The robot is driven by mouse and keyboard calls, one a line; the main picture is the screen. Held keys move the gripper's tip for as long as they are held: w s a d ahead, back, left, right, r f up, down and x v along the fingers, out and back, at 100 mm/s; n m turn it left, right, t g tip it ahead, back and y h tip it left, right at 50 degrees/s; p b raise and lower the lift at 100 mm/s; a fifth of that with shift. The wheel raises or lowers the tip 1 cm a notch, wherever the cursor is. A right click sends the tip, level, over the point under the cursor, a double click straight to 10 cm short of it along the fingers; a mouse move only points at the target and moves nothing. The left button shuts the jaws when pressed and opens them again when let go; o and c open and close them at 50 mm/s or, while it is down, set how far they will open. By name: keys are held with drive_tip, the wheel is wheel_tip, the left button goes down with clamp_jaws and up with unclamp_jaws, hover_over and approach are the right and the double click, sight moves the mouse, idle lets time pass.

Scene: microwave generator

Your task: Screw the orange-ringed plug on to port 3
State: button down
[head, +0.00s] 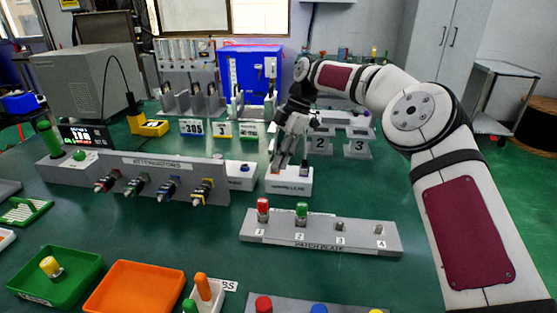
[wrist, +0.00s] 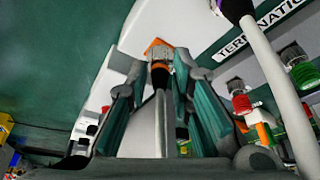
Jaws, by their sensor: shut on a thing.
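My gripper (head: 284,166) is low over a small white labelled block (head: 290,182) behind the patch plate. In the wrist view my gripper (wrist: 163,80) has its two teal-padded fingers closed on the orange-ringed plug (wrist: 159,52). The orange ring shows at its far end, with a dark and metallic body below it. In the head view the fingers mostly hide the plug, and I cannot tell whether it touches the block. The patch plate (head: 318,240) has a red plug on port 1 and a green plug on port 2. Port 3 (head: 340,226) is a bare metal connector.
Port 4 (head: 380,229) is also bare. The attenuators panel (head: 160,170) stands left, with several connectors. A green tray (head: 80,262) and an orange tray (head: 135,288) are in the left foreground. Number stands 2 and 3 (head: 358,147) are behind. The tabletop between block and patch plate is clear.

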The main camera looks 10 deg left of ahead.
drive_tip(key=shift+w+n+h, duration=0.1)
drive_tip(key=shift+n+h, duration=0.2)
drive_tip(key=shift+n, duration=0.3)
drive_tip(key=c, duration=1.4)
unclamp_jaws()
